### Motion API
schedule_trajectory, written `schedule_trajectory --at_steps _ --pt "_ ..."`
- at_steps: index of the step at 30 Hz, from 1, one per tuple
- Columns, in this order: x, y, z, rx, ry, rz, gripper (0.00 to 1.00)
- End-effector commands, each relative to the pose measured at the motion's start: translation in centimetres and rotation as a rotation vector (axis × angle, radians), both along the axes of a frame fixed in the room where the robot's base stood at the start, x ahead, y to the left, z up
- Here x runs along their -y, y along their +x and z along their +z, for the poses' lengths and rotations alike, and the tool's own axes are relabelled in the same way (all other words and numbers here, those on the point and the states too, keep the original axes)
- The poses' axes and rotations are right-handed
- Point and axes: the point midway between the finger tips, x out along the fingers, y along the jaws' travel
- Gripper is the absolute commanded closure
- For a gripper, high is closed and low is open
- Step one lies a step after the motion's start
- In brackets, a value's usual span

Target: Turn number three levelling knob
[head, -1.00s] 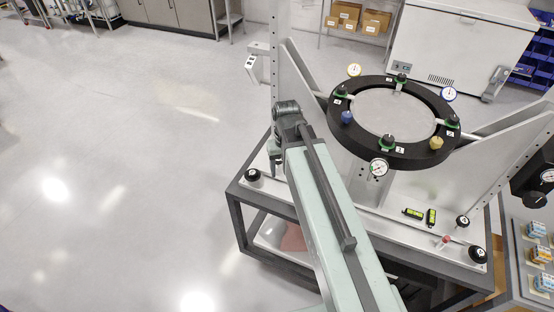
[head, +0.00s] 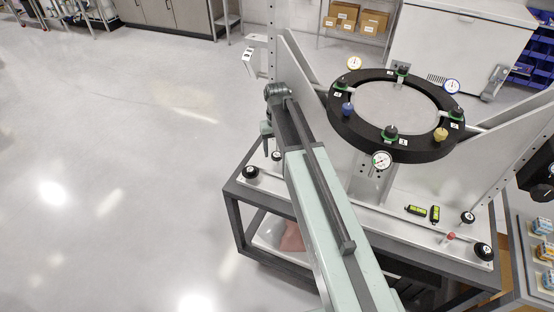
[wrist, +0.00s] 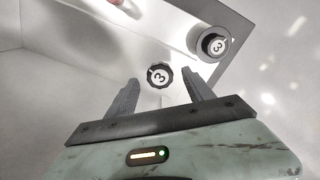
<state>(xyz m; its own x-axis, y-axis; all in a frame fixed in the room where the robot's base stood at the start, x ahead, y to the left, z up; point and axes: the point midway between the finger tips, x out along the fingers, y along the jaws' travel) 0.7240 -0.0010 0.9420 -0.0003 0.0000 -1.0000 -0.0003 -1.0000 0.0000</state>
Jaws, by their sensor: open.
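My gripper (head: 266,138) points down over the left end of the mirror fixture's base plate (head: 330,205). In the wrist view my gripper (wrist: 160,79) is open and empty. A dark knob with a ribbed rim and a white disc marked 3 (wrist: 160,75) shows between its fingertips, apart from both fingers. In the head view this small knob (head: 276,156) is just below and right of the fingers. A second dark round knob, also marked 3 (wrist: 215,45), is at the plate's corner. It shows at the plate's left corner in the head view (head: 250,173).
A black ring (head: 350,130) with dial gauges and coloured knobs stands right of my arm. An upright plate (head: 292,65) rises behind my gripper. Two small levels (head: 425,212) and more black knobs (head: 483,252) are at the right. The floor at left is clear.

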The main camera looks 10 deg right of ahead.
Motion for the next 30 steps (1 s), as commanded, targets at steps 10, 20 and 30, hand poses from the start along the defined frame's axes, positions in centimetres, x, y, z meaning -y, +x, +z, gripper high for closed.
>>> schedule_trajectory --at_steps 10,20,30 --pt "0.0 -0.01 -1.51 0.0 0.0 0.0 0.39" --pt "0.02 0.0 -1.51 0.0 0.0 0.006 1.0" --pt "0.11 0.0 -1.51 0.0 0.0 0.258 1.0"
